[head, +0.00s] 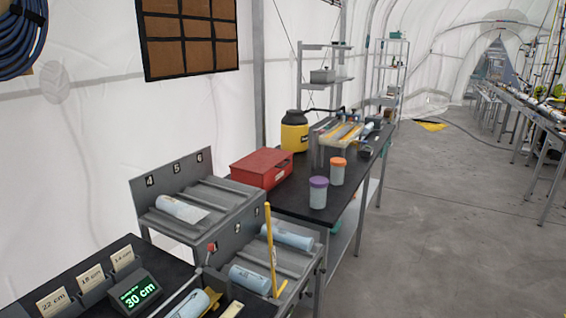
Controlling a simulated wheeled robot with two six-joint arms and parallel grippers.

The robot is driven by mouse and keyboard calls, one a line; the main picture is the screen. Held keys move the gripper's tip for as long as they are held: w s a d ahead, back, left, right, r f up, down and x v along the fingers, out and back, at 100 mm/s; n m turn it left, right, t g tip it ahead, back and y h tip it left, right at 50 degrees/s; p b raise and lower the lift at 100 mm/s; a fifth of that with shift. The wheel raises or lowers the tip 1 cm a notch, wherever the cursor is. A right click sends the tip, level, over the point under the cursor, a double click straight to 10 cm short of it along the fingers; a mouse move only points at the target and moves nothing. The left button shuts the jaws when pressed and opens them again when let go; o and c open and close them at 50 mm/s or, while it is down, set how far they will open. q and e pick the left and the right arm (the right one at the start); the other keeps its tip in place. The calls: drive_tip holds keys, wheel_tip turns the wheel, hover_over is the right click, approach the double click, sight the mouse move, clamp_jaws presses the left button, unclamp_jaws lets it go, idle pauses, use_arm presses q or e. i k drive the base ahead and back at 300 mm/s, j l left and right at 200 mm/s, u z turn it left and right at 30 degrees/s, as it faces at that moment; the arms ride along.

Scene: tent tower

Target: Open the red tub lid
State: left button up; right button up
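A red tub (262,174) sits on the black bench at the middle of the head view. Its red lid (262,159) lies flat on top and looks closed. A small dark part, perhaps a latch, shows on its front face. Neither of my grippers is in view.
Jars with a purple lid (318,182) and an orange lid (338,161) stand right of the tub on the black bench (285,204). A yellow container (294,135) stands behind it. A grey numbered rack (215,196) with rolled tubes is in front. Open floor (440,220) lies right.

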sight(261, 161)
drive_tip(key=i+l, duration=0.1)
drive_tip(key=i, duration=0.35)
drive_tip(key=i+l+u, duration=0.15)
drive_tip(key=u, duration=0.3)
drive_tip(key=i+l+u, duration=0.1)
drive_tip(key=l+u, duration=0.15)
drive_tip(key=u, duration=0.25)
drive_tip(key=l+u, duration=0.3)
drive_tip(key=u, duration=0.15)
